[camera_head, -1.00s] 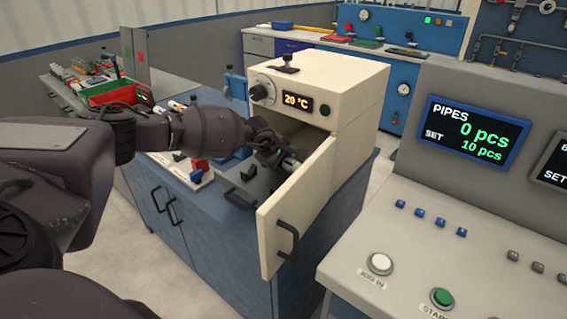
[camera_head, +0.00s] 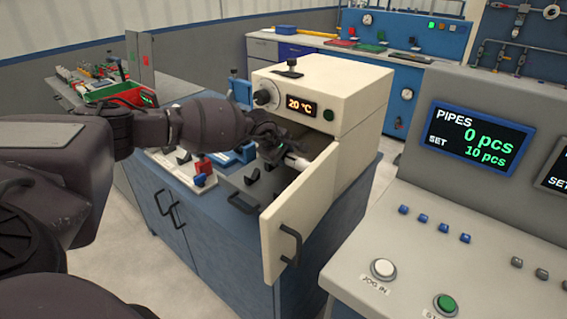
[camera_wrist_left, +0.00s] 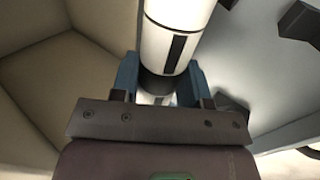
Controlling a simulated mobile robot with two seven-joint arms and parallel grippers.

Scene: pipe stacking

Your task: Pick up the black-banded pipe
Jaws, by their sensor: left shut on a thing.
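The black-banded pipe (camera_wrist_left: 176,38) is white with a black band and a dark lengthwise stripe. In the wrist view it stands between the two blue-grey fingers of my left gripper (camera_wrist_left: 160,88), which is shut on it near the band. In the head view the left gripper (camera_head: 280,148) is at the open front of the cream oven (camera_head: 330,82). A short white end of the pipe (camera_head: 298,162) shows just right of the fingers, inside the open door; the rest is hidden by the gripper. My right gripper is not in view.
The open oven door (camera_head: 288,222) with its black handle stands close in front of the gripper. Small fixtures stand on the blue cabinet (camera_head: 235,195) below the arm. A console with a PIPES display (camera_head: 475,138) is at the right.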

